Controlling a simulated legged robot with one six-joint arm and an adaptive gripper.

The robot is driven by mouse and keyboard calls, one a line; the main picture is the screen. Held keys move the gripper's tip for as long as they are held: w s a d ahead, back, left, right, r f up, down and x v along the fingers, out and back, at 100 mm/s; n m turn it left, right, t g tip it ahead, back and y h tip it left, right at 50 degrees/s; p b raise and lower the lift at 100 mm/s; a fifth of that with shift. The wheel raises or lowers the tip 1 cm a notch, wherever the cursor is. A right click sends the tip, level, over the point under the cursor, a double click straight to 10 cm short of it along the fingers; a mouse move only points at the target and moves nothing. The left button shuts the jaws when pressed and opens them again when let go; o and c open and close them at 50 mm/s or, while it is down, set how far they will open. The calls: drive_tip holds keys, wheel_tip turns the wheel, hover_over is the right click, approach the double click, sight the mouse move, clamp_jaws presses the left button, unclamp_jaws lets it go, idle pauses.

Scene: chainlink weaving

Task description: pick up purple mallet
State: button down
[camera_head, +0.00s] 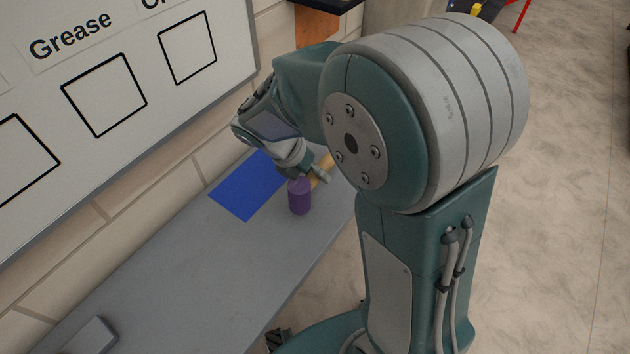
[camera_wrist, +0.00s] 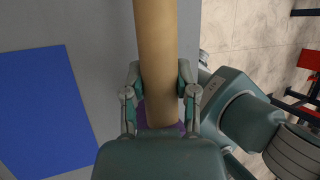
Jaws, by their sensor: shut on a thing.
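The purple mallet (camera_head: 300,198) has a purple head and a tan handle, and it is at the grey bench beside the blue square. I cannot tell whether it touches the bench. In the wrist view the tan handle (camera_wrist: 156,60) runs up from between the fingers, and a bit of the purple head shows below. My gripper (camera_head: 308,173) is shut on the handle close to the head; in the wrist view its fingers (camera_wrist: 159,92) sit on both sides of the handle. Part of the handle is hidden behind my arm in the head view.
The blue square (camera_head: 240,188) lies flat on the grey bench (camera_head: 185,265), which is mostly clear. A grey block (camera_head: 90,337) sits at the near left end. A white board (camera_head: 150,45) with black outlined squares and the word "Grease" is on the brick wall behind.

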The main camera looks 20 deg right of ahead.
sight(310, 189)
drive_tip(key=s+a+r, duration=0.1)
drive_tip(key=r, duration=0.1)
drive_tip(key=s+a+r, duration=0.1)
drive_tip(key=s+r, duration=0.1)
drive_tip(key=s+a+r, duration=0.1)
drive_tip(key=r, duration=0.2)
drive_tip(key=shift+s, duration=0.4)
drive_tip(key=s+a+r, duration=0.3)
drive_tip(key=s+a, duration=0.1)
drive_tip(key=s, duration=0.3)
drive_tip(key=shift+s+r, duration=0.15)
drive_tip(key=shift+r, duration=0.05)
drive_tip(key=shift+a, duration=0.1)
drive_tip(key=c, duration=1)
unclamp_jaws()
clamp_jaws()
